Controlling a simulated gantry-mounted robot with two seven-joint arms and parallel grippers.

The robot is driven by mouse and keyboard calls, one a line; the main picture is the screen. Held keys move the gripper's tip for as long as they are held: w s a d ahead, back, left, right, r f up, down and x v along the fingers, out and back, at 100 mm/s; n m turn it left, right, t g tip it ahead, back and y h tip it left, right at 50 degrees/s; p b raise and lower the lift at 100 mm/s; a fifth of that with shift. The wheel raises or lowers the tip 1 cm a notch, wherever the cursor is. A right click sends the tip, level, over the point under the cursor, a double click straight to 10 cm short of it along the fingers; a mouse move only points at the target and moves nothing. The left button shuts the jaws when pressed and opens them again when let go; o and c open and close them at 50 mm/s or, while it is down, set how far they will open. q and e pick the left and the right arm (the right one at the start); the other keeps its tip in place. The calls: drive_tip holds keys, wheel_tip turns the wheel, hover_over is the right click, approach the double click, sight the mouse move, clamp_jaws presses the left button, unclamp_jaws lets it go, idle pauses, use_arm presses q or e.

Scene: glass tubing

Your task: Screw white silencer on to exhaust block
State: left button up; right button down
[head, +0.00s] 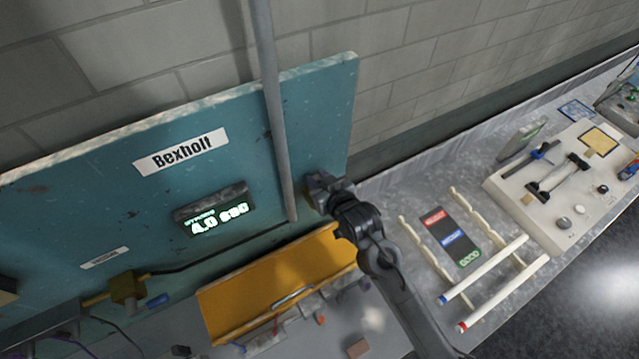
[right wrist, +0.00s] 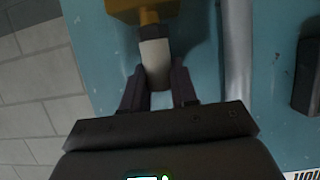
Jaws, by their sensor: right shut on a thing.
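My right gripper (head: 318,190) is at the right part of the teal panel, just right of the grey vertical pipe. In the right wrist view its two dark fingers (right wrist: 158,85) are shut on the white silencer (right wrist: 155,62), a pale cylinder. The silencer's far end meets the narrow yellow neck of the exhaust block (right wrist: 140,8), which is cut off by the top edge. The two look in line and touching; I cannot tell how far the thread is engaged. In the head view the gripper hides both. My left gripper is not in view.
The grey pipe (head: 270,110) runs close beside the gripper. A lit display (head: 213,210) is on the teal panel (head: 322,115). A yellow-orange tray (head: 235,300) lies below. A rack with white tubes (head: 485,270) and a cream test box (head: 565,190) stand on the right bench.

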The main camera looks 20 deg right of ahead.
drive_tip(key=shift+a+m+h, duration=0.2)
drive_tip(key=shift+m+h, duration=0.1)
drive_tip(key=shift+r+h+p, duration=0.2)
drive_tip(key=shift+h+p, duration=0.1)
drive_tip(key=shift+p, duration=0.1)
drive_tip(key=shift+w+d+f+m+h+p, duration=0.1)
drive_tip(key=shift+m+h+p, duration=1.2)
drive_tip(key=shift+h+p, duration=0.1)
drive_tip(key=c, duration=1.1)
unclamp_jaws()
drive_tip(key=shift+c, duration=0.2)
drive_tip(key=o, duration=0.3)
drive_tip(key=shift+d, duration=0.15)
